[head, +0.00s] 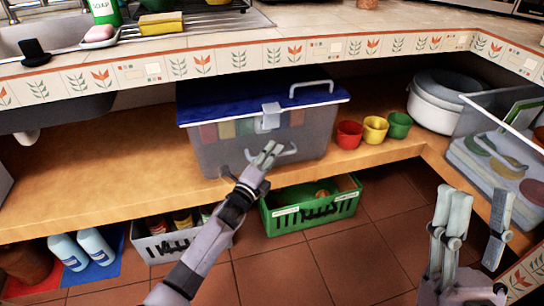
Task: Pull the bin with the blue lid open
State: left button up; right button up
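The bin with the blue lid (225,97) stands on the wooden shelf under the counter, a clear grey box with colourful items showing through its wall. Its lid lies closed on top, with a light latch (271,117) at the front and a pale handle (317,87) on top. Another pale handle (288,153) is on the front wall. My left gripper (268,154) is at that front handle, its fingers close together; whether they grip it is unclear. My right gripper (478,212) is open and empty at the lower right, away from the bin.
Red (349,135), yellow (375,129) and green (399,124) cups stand right of the bin, near a white pot (445,100). A clear container (495,160) is at right. A green basket (312,208) and white crate (160,244) sit below the shelf. The counter edge (240,60) overhangs.

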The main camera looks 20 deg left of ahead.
pick_arm(q)
jog(key=shift+c, duration=0.2)
grip_shut()
dwell(0.6)
